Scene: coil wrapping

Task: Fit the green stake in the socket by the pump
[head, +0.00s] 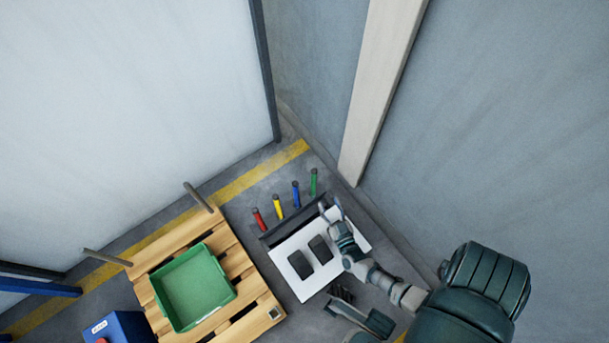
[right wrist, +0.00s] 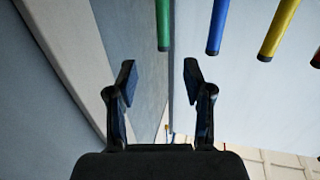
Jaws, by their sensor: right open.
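The green stake (head: 314,182) stands upright at the right end of a row of coloured stakes behind the white-topped stand; it also shows in the right wrist view (right wrist: 163,24). My right gripper (head: 331,207) is open and empty just in front of the row, its fingers in the right wrist view (right wrist: 160,76) apart from the stake. A blue box with a label and a red part (head: 119,326), possibly the pump, is at the lower left beside the wooden pallet (head: 262,318).
Red (head: 259,219), yellow (head: 278,206) and blue (head: 296,193) stakes stand left of the green one. A green bin (head: 229,291) sits on the pallet. Two grey posts (head: 197,197) (head: 107,257) rise at its far side. Walls close off the back and right.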

